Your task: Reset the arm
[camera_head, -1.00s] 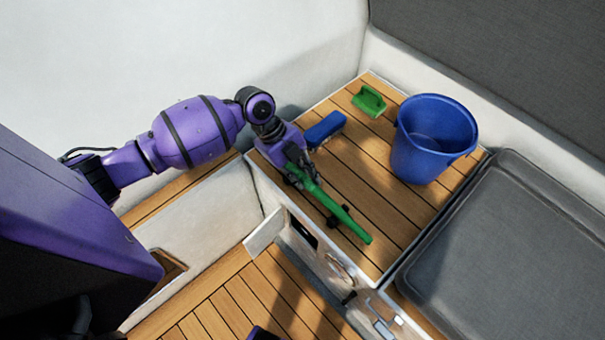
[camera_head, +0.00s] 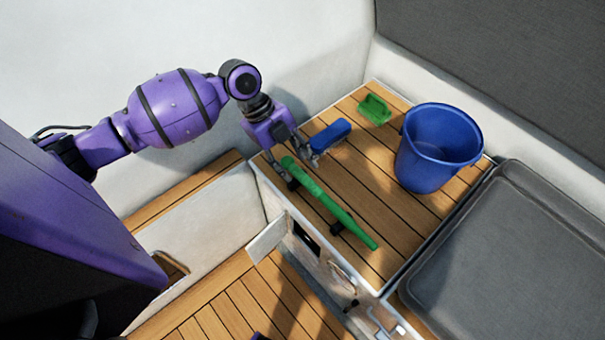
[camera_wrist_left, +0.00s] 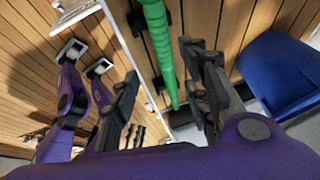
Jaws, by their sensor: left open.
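My left gripper (camera_head: 296,167) is open at the upper-left end of a long green bar (camera_head: 338,213), with its fingers apart on either side of that end. The bar lies along the front of the wooden bench top (camera_head: 375,165), on black supports. In the left wrist view the green bar (camera_wrist_left: 160,45) runs between my open fingers (camera_wrist_left: 160,95), with none visibly closed on it. A purple part with two pale tips shows at the left there; I cannot tell its jaw state if it is my right gripper.
A blue brush (camera_head: 331,134) lies close to the right of my left gripper. A green brush (camera_head: 374,110) and a blue bucket (camera_head: 437,150) stand farther back. A grey cushion (camera_head: 520,260) fills the right. White walls rise behind the bench.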

